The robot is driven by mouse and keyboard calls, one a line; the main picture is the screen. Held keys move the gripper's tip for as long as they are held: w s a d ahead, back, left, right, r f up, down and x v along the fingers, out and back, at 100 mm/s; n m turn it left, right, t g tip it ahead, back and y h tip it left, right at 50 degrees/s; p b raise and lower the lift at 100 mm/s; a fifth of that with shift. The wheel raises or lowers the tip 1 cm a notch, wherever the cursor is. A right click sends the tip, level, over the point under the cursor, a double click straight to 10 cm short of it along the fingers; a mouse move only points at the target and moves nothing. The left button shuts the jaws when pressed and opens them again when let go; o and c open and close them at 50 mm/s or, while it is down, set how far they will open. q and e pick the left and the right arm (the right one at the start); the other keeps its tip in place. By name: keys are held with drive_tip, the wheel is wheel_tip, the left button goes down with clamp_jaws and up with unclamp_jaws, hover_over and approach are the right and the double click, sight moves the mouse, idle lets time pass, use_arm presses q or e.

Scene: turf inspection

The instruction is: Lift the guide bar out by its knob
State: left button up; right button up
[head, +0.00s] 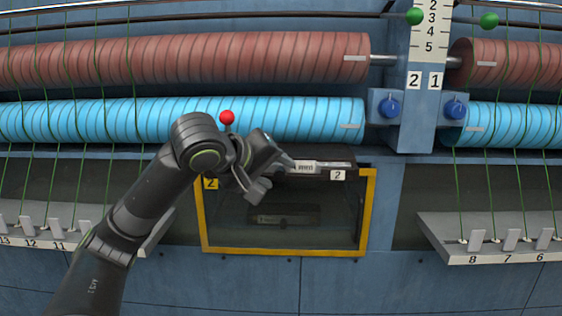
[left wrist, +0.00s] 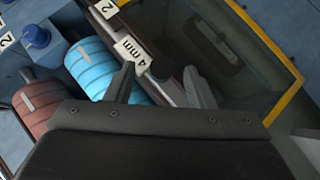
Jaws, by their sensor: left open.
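The guide bar (head: 322,156) is a dark bar lying across the top of the yellow-framed opening, with a white label on its front. In the left wrist view, the guide bar (left wrist: 165,90) runs between my fingers, and its label reads "4 mm". A small dark rounded part, which looks like its knob (left wrist: 162,68), shows between the fingertips. My left gripper (head: 278,172) is open at the bar's left part. In the left wrist view, my left gripper (left wrist: 160,82) has a finger on each side of the bar; contact cannot be told. My arm hides the bar's left end. My right gripper is not in view.
A yellow frame (head: 285,251) surrounds a dark recess below the bar. Blue (head: 290,115) and red-brown (head: 250,58) rolls run above. A red ball (head: 227,117) stands close above my wrist. Blue knobs (head: 388,106) sit to the right. Numbered ledges (head: 490,252) stand at both sides.

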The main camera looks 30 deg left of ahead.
use_arm(q)
drive_tip(key=shift+s, duration=0.1)
drive_tip(key=shift+c, duration=0.8)
clamp_jaws()
drive_tip(key=shift+r, duration=0.15)
drive_tip(key=s+r+b, duration=0.1)
drive_tip(key=s+b, duration=0.5)
drive_tip(key=s, duration=0.3)
drive_tip(key=s+a+r+b, duration=0.1)
drive_tip(key=s+r+b, duration=0.1)
drive_tip(key=s+b, duration=0.4)
drive_tip(key=s, duration=0.3)
drive_tip(key=shift+r, duration=0.25)
